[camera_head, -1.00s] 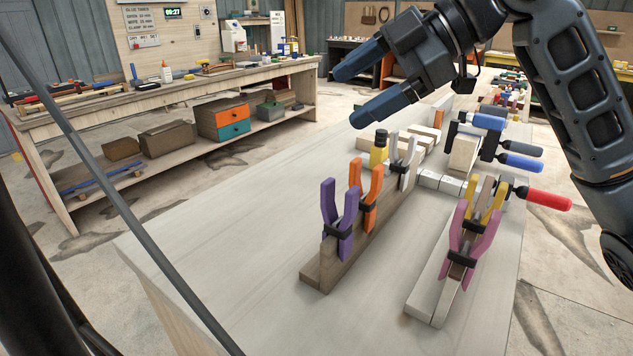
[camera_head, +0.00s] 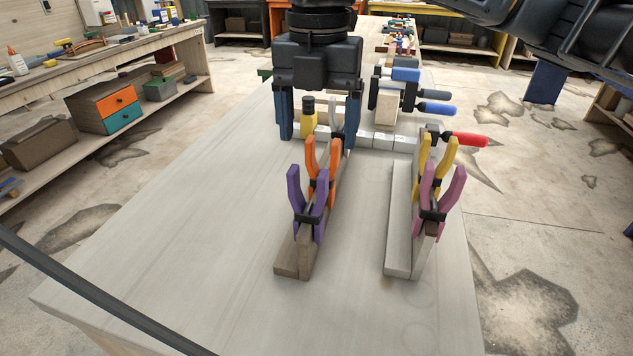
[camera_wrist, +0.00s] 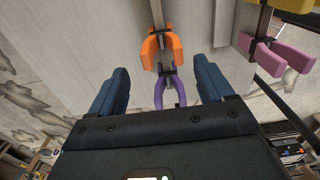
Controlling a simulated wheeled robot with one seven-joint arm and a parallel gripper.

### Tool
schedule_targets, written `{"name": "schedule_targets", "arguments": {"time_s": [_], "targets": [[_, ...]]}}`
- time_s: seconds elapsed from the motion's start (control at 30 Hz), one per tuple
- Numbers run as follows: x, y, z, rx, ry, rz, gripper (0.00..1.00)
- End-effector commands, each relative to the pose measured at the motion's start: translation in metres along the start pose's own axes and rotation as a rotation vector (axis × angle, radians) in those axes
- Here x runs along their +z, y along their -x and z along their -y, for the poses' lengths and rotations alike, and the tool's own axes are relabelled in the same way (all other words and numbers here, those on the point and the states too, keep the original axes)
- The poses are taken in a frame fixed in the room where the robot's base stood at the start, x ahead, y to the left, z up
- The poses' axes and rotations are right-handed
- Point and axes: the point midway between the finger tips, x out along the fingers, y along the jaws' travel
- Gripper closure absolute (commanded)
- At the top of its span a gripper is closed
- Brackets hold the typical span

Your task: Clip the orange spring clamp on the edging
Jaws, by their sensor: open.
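The orange spring clamp (camera_head: 322,165) stands upright on a brown wooden strip (camera_head: 304,254) at the left, behind the purple clamp (camera_head: 308,208). In the wrist view the orange clamp (camera_wrist: 160,45) lies in line with the gap between my fingers, with the purple clamp (camera_wrist: 168,88) nearer. My gripper (camera_head: 318,140) is open, fingers pointing down, just beyond the orange clamp in the head view. Its gap (camera_wrist: 159,64) holds nothing I can see gripped. A pale strip (camera_head: 398,236) at the right carries a yellow clamp (camera_head: 446,154) and a pink clamp (camera_head: 440,200). I cannot tell which strip is the edging.
A yellow bottle with a dark cap (camera_head: 308,112) stands near my left finger. The table's left side (camera_head: 190,210) is clear.

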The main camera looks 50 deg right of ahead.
Motion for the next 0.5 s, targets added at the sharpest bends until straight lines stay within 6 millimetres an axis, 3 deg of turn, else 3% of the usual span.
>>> {"name": "schedule_targets", "arguments": {"time_s": [0.5], "targets": [[0.009,-0.055,0.004,-0.002,-0.005,0.001,0.19]]}}
